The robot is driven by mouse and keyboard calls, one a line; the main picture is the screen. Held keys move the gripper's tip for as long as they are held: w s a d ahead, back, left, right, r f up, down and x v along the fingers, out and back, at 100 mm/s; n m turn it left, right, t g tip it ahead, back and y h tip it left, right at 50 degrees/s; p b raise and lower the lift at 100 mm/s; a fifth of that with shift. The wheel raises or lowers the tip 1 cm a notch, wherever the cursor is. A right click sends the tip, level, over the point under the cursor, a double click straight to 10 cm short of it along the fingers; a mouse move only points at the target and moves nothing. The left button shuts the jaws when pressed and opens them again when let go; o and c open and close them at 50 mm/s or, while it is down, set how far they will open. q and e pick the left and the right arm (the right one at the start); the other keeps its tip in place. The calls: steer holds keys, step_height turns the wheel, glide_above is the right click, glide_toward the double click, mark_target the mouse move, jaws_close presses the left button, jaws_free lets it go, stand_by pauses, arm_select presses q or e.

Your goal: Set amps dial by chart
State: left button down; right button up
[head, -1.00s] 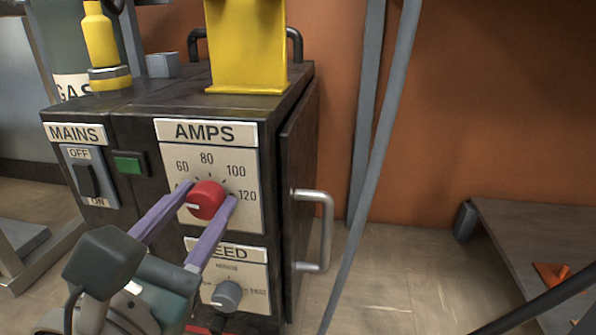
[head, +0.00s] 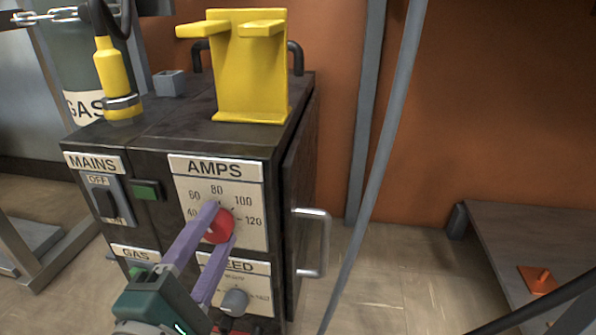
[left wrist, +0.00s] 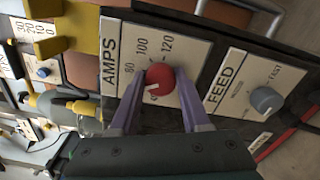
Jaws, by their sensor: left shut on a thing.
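The amps dial is a red knob (head: 221,229) on the white AMPS panel (head: 190,184) of a dark welding machine (head: 151,210). Its scale runs from 40 to 120. My left gripper (head: 222,220) has its two purple fingers shut on the knob's sides. The fingers are tilted, one at the knob's upper left and one below. In the head view a finger hides the mark. I cannot identify a chart. My right gripper is not in view.
The FEED knob (head: 235,302) sits just below. The mains switch (head: 105,203) and a green button (head: 146,190) are to the left. A yellow bracket (head: 247,85) stands on top.

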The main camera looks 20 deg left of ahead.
arm_select(q)
steer(key=m+p, duration=0.2)
steer(key=m, duration=0.3)
steer(key=shift+r+m, duration=0.1)
steer(key=shift+m, duration=0.2)
steer(key=m+p, duration=0.2)
steer(key=m, duration=0.7)
steer(key=m+p, duration=0.1)
steer(key=m, duration=0.2)
steer(key=shift+a+f+m+p, duration=0.1)
steer(key=shift+f+m+p, duration=0.1)
steer(key=shift+m+p, duration=0.1)
steer(key=m, duration=0.5)
steer(key=shift+p, duration=0.3)
steer(key=shift+m, duration=0.4)
steer(key=shift+c, duration=1.9)
jaws_free()
steer(key=shift+f, duration=0.1)
steer(key=shift+s, duration=0.1)
